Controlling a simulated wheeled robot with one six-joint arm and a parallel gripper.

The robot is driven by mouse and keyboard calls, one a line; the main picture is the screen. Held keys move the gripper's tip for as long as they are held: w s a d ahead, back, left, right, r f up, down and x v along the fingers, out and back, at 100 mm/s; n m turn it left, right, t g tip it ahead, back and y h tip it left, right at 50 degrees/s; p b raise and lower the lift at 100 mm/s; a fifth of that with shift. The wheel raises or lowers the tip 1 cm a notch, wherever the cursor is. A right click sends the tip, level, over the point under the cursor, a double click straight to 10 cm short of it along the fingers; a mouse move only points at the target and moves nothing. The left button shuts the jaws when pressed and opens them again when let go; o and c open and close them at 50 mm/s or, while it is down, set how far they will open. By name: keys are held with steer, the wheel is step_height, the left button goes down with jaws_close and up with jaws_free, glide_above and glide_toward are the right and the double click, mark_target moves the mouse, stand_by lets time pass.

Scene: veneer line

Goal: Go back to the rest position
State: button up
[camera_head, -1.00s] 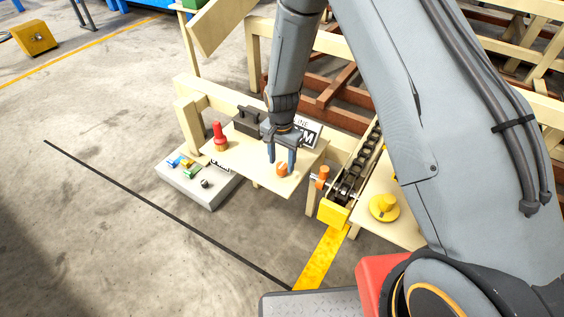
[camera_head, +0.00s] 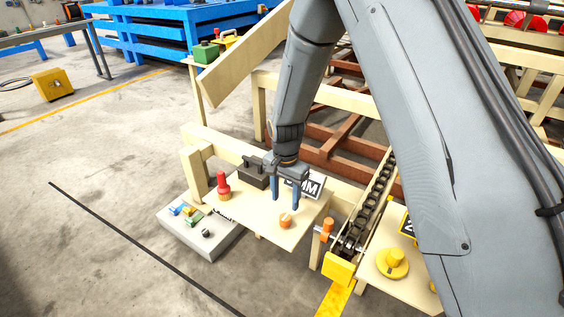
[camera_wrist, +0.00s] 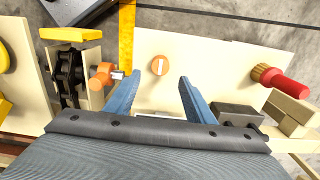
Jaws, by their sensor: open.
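My gripper (camera_head: 285,203) is open and empty above a small wooden table (camera_head: 262,227). In the wrist view its two blue fingers (camera_wrist: 157,98) stand apart with nothing between them. An orange knob (camera_head: 285,221) with a white mark sits on the table just beyond the fingertips; it also shows in the wrist view (camera_wrist: 159,65). A sign ending in "MM" (camera_head: 312,187) lies behind the gripper, partly hidden by it.
A red-handled brush (camera_head: 223,187) and a dark toolbox (camera_head: 252,177) stand on the table. A chain conveyor (camera_head: 364,205) and a yellow knob (camera_head: 393,262) are to the right. A grey block (camera_head: 203,240) with coloured pieces lies at the left.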

steer(key=s+d+r+n, duration=0.3)
steer(key=s+d+r, duration=0.4)
steer(key=s+r, duration=0.2)
steer(key=s+d+r+n, duration=0.4)
steer(key=s+d+r, duration=0.4)
steer(key=s, duration=0.5)
steer(key=shift+s+d+r, duration=0.2)
steer(key=shift+r, duration=0.15)
